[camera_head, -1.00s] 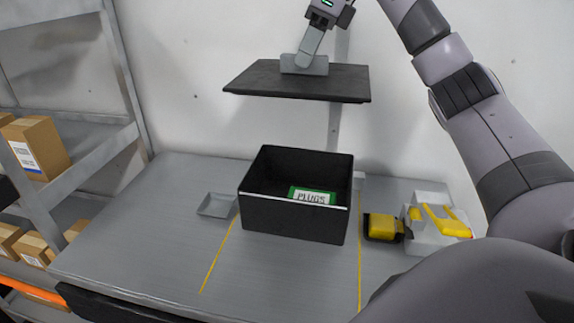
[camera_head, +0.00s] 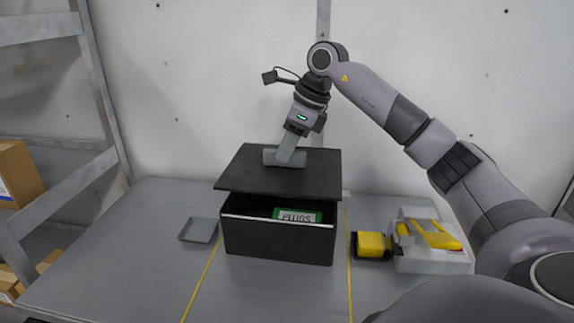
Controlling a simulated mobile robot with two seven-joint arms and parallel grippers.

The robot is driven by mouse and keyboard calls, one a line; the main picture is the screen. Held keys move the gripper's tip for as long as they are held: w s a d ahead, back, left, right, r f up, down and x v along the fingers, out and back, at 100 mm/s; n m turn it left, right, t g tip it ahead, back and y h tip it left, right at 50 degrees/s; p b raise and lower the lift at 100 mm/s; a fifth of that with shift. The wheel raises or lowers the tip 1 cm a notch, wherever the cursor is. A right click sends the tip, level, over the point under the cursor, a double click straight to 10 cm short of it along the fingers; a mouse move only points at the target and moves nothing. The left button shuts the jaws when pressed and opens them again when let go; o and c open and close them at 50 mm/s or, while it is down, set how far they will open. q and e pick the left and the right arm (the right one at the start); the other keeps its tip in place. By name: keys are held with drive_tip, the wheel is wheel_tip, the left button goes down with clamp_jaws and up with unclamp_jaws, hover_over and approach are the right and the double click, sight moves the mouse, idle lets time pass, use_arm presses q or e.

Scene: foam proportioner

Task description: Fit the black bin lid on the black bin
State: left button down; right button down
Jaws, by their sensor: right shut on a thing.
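The black bin (camera_head: 277,243) stands on the grey workbench between two yellow lines. A green and white card reading PLUGS (camera_head: 298,216) shows inside it, below the lid. The flat black bin lid (camera_head: 250,172) is over the bin and covers most of its opening in the picture. A gap shows at the front right, and the lid's left edge reaches past the bin. I cannot tell whether its rear touches the bin. My right gripper (camera_head: 284,158) is shut on the lid's grey handle on top. The bin's back rim is hidden by the lid. My left gripper is not in view.
A small grey tray (camera_head: 199,230) lies left of the bin. A yellow and black object (camera_head: 373,246) and a white holder with yellow parts (camera_head: 430,240) stand to the right. A shelf rack with cardboard boxes (camera_head: 19,175) is at the left. The bench front is clear.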

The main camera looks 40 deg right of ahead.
sight(286, 166)
drive_tip(key=shift+f, duration=1.95)
drive_tip(key=shift+f+b, duration=0.4)
drive_tip(key=shift+f, duration=0.2)
drive_tip(key=c, duration=1.1)
unclamp_jaws()
drive_tip(key=shift+r, duration=0.35)
drive_tip(key=p+v, duration=0.1)
drive_tip(key=v, duration=1.1)
drive_tip(key=shift+r, duration=0.25)
drive_tip(key=shift+a, duration=0.15)
